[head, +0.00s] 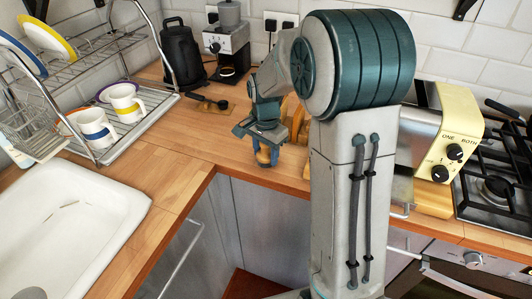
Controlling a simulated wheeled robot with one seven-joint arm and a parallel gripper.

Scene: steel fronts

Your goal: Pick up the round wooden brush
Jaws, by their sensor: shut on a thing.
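The round wooden brush (264,156) shows as a small tan piece below my gripper (264,147), close above the wooden counter near its inner corner. My gripper points down and is shut on the brush. The jaws hide most of the brush, and I cannot tell whether it touches the counter.
A yellow toaster (446,130) and a gas hob (497,185) are on the right. A dish rack (125,125) with mugs and a white sink (70,230) are on the left. A black kettle (182,55) and a coffee grinder (228,45) stand behind. Tan items sit behind my gripper.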

